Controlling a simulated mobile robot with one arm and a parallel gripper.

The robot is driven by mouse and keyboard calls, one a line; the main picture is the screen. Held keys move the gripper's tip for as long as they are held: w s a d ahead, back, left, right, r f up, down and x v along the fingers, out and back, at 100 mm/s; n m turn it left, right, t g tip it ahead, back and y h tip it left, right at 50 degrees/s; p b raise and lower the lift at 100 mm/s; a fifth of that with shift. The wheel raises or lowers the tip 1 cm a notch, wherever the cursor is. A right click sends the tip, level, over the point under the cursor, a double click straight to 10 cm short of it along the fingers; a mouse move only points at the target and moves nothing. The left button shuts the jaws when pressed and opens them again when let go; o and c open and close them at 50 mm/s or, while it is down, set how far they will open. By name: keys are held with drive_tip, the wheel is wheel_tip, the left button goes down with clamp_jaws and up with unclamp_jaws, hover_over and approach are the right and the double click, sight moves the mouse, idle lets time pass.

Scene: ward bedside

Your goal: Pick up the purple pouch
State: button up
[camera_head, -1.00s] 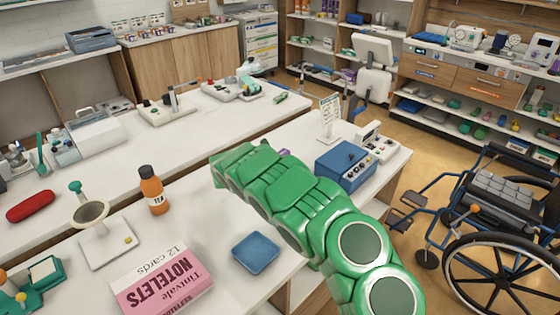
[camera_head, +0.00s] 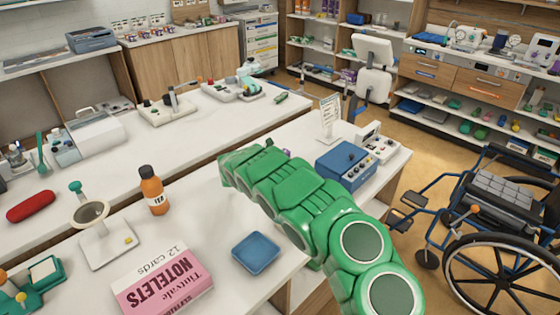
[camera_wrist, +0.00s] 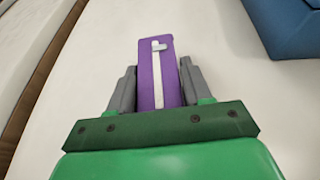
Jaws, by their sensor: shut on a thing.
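The purple pouch (camera_wrist: 149,53) stands out between the two grey fingers of my gripper (camera_wrist: 158,72) in the wrist view. It has a pale zip strip with a small grey-blue pull. My gripper is shut on it, one finger on each side. In the head view only a small purple bit of the pouch (camera_head: 287,153) shows past my green arm. The arm hides the gripper there. I cannot tell whether the pouch touches the white counter.
A blue box device (camera_head: 343,165) stands to the right of the arm; a blue corner (camera_wrist: 290,25) shows in the wrist view. A sign stand (camera_head: 329,120) is behind. A blue pad (camera_head: 255,253), pink notelets box (camera_head: 165,285) and orange bottle (camera_head: 152,190) are on the counter.

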drive_tip(key=shift+r, duration=0.1)
drive_tip(key=shift+r, duration=0.55)
wheel_tip(320, 180, up, 2)
drive_tip(key=shift+s+r, duration=0.1)
drive_tip(key=shift+r, duration=0.05)
drive_tip(key=s+d+r, duration=0.2)
drive_tip(key=s+r, duration=0.7)
drive_tip(key=s, duration=0.4)
drive_tip(key=shift+s+d+r, duration=0.15)
drive_tip(key=shift+s+r, duration=0.05)
drive_tip(key=shift+s, duration=0.1)
